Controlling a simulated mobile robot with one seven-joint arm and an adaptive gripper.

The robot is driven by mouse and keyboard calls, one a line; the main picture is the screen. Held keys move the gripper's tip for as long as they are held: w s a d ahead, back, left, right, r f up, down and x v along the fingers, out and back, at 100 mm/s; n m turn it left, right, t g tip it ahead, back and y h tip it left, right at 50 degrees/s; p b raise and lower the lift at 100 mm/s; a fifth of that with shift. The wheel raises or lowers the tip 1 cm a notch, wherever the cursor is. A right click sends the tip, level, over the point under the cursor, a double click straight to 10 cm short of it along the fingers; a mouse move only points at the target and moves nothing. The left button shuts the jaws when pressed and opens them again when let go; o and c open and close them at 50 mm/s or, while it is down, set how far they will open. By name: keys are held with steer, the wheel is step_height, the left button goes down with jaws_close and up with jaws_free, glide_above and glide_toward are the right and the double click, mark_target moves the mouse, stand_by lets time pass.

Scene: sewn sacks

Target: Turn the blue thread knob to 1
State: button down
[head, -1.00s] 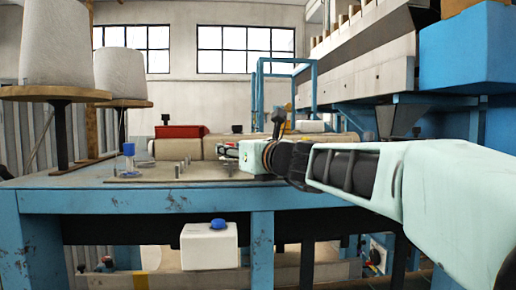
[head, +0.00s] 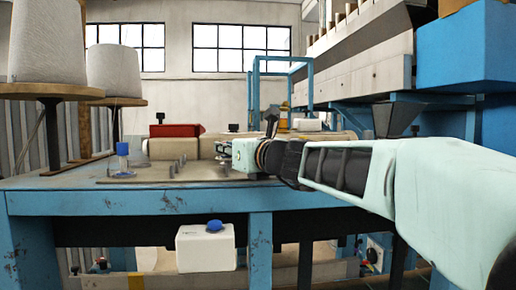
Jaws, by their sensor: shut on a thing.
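No number or mark on the blue knob is readable. A clear piece with a blue cap (head: 122,150) stands on the plate to the left, apart from my gripper.
Several short metal posts (head: 174,170) stand on the plate left of my gripper. Beige rollers (head: 176,148) and a red box (head: 177,130) lie behind. Large thread cones (head: 47,42) stand at the left. A blue-framed machine (head: 360,75) fills the right.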

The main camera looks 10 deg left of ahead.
steer(key=shift+f+m+t+h+b, duration=0.1)
steer(key=shift+m+t+h+b, duration=0.2)
steer(key=shift+h+b, duration=0.15)
steer(key=m+t+h+b, duration=0.1)
steer(key=m+h+b, duration=0.1)
steer(key=b, duration=0.1)
steer(key=shift+s+a+t+h, duration=0.1)
steer(key=shift+a+t+h, duration=0.05)
steer(key=shift+t+h, duration=0.25)
steer(key=m+t+h+b, duration=0.1)
steer(key=m+h, duration=0.1)
steer(key=m+h+b, duration=0.1)
steer(key=m+h, duration=0.1)
steer(key=h, duration=0.1)
steer(key=shift+t+h+b, duration=0.25)
steer(key=shift+t+b, duration=0.15)
steer(key=m+h, duration=0.1)
steer(key=m+h+p, duration=0.1)
steer(key=h, duration=0.1)
steer(key=m+h+p, duration=0.1)
steer(key=h, duration=0.1)
steer(key=shift+r, duration=0.35)
steer(key=m+h+p, duration=0.2)
steer(key=h, duration=0.1)
steer(key=shift+m+g+h, duration=0.3)
steer(key=shift+g+h, duration=0.1)
steer(key=shift+h+p, duration=0.3)
steer(key=shift+p, duration=0.1)
steer(key=shift+f+m, duration=0.1)
steer(key=shift+m, duration=0.2)
